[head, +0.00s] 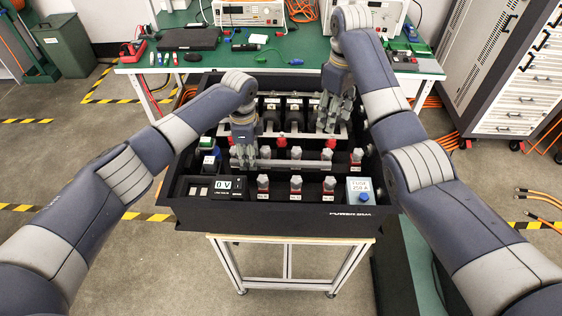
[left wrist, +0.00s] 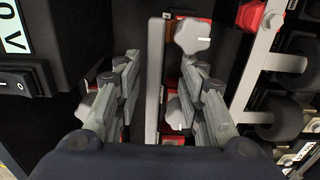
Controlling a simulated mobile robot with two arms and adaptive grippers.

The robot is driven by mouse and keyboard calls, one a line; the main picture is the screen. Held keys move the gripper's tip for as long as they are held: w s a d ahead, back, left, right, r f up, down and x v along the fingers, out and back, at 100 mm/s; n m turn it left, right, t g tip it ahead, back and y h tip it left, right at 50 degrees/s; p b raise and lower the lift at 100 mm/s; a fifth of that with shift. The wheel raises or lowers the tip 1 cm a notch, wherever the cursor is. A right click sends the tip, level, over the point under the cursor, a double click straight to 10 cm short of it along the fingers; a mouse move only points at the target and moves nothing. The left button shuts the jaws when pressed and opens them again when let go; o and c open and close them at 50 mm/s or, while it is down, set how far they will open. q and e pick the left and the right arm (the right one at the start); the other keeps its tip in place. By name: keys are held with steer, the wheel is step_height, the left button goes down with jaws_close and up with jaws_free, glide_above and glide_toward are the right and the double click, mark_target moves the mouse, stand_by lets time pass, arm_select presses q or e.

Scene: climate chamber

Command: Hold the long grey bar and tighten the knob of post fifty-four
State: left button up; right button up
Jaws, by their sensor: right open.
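The long grey bar (head: 300,163) lies across the black box among several posts with pale star-shaped knobs. In the left wrist view the bar (left wrist: 154,75) runs upward between the fingers of my left gripper (left wrist: 155,85), with gaps on both sides. My left gripper (head: 244,160) is open, pointing down at the bar's left end. A pale knob (left wrist: 193,36) with a white mark sits just beyond the fingers, right of the bar. My right gripper (head: 333,122) is open, over the box's back right part. Post labels are too small to read, so I cannot tell which is fifty-four.
The black box (head: 270,222) stands on a wheeled frame (head: 290,255). A display reading 0 V (head: 224,185) and a labelled fuse block (head: 360,190) sit at its front corners. Red caps (head: 281,141) rise between the posts. A green bench (head: 290,55) stands behind.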

arm_select(q)
steer(key=shift+s, duration=0.1)
steer(key=shift+r, duration=0.4)
step_height(320, 180, up, 11)
stand_by(0.6)
